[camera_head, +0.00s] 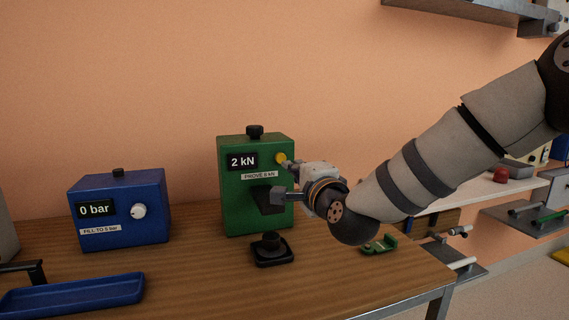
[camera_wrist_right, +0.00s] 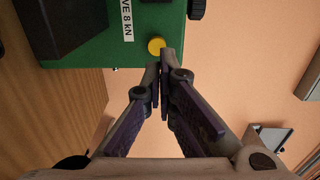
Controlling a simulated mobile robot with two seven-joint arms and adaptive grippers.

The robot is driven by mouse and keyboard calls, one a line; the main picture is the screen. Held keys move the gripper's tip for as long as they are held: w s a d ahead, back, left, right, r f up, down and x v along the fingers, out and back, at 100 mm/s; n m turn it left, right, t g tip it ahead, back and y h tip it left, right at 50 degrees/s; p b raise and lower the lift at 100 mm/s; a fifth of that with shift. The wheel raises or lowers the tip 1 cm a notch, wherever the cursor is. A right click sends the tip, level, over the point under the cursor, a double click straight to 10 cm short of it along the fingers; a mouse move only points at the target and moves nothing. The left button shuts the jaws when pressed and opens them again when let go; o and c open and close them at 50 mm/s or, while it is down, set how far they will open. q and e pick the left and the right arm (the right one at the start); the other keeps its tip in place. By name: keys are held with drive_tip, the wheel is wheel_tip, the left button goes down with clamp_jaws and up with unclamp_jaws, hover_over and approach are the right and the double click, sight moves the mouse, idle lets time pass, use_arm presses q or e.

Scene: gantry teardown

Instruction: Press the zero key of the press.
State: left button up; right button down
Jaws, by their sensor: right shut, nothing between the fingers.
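The press is a green box (camera_head: 233,212) on the wooden bench in the head view. Its display (camera_head: 242,161) reads 2 kN, above a label that reads PROVE 8 kN. A round yellow key (camera_head: 281,158) is on its front face, right of the display. In the right wrist view the yellow key (camera_wrist_right: 156,46) lies just beyond my fingertips. My right gripper (camera_wrist_right: 160,64) is shut and empty, its tips close to the key; I cannot tell whether they touch it. In the head view the right gripper (camera_head: 288,166) reaches the press from the right. My left gripper is not in view.
A blue box (camera_head: 120,230) with a 0 bar display and white knob stands left of the press. A blue tray (camera_head: 75,296) lies at the front left. A black stand (camera_head: 272,251) sits before the press, and a green part (camera_head: 380,244) lies near the bench's right edge.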

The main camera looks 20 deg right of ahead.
sight(281, 157)
drive_tip(key=w, duration=0.5)
drive_tip(key=shift+w+a+f+b, duration=0.1)
drive_tip(key=shift+w+b, duration=0.25)
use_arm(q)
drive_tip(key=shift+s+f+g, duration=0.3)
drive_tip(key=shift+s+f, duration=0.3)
use_arm(e)
drive_tip(key=shift+w, duration=0.3)
